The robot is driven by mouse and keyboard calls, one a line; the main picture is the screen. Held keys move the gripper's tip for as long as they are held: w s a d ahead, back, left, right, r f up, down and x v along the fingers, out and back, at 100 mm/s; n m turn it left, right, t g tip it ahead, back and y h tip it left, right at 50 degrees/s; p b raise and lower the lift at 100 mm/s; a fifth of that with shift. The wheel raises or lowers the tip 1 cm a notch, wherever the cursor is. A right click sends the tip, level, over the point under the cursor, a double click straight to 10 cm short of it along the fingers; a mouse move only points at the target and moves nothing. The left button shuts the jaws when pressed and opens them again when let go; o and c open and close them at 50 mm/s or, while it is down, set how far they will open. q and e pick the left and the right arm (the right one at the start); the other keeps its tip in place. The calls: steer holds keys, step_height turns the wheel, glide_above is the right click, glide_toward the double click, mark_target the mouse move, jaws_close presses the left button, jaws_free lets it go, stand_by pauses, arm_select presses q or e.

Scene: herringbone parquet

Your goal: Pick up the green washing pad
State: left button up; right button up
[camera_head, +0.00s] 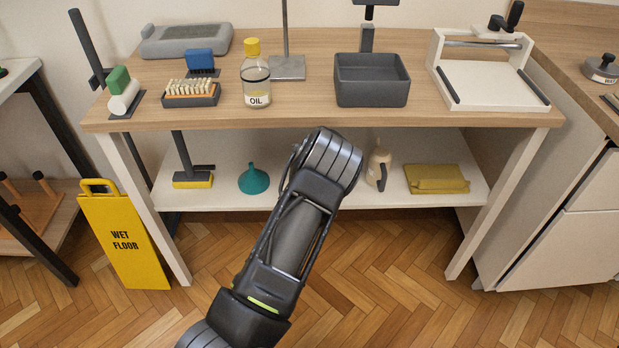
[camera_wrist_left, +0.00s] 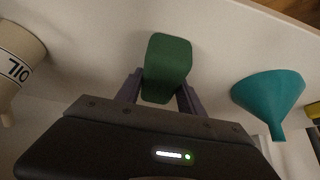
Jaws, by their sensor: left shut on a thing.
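The green washing pad (camera_wrist_left: 167,62) is in the left wrist view, between the two fingers of my left gripper (camera_wrist_left: 162,84). The gripper is shut on it. The wrist view shows a pale shelf surface behind the pad; I cannot tell whether the pad touches it. In the head view my left arm reaches to the lower shelf (camera_head: 225,194), and its own links hide the gripper and the pad. My right gripper is in neither view.
A teal funnel (camera_head: 253,178) and a cream oil can (camera_head: 378,166) stand either side of my arm; the wrist view shows the funnel (camera_wrist_left: 268,94) and can (camera_wrist_left: 14,66) near the pad. A yellow folded cloth (camera_head: 437,179) lies right. The tabletop (camera_head: 295,117) is above.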

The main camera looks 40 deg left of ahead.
arm_select(q)
steer(key=c, duration=0.5)
steer(key=shift+o, duration=0.2)
steer(key=shift+r, duration=0.1)
steer(key=shift+r, duration=0.75)
steer(key=s+d, duration=1.1)
steer(key=s, duration=0.3)
steer(key=shift+s, duration=0.15)
steer(key=shift+f, duration=0.1)
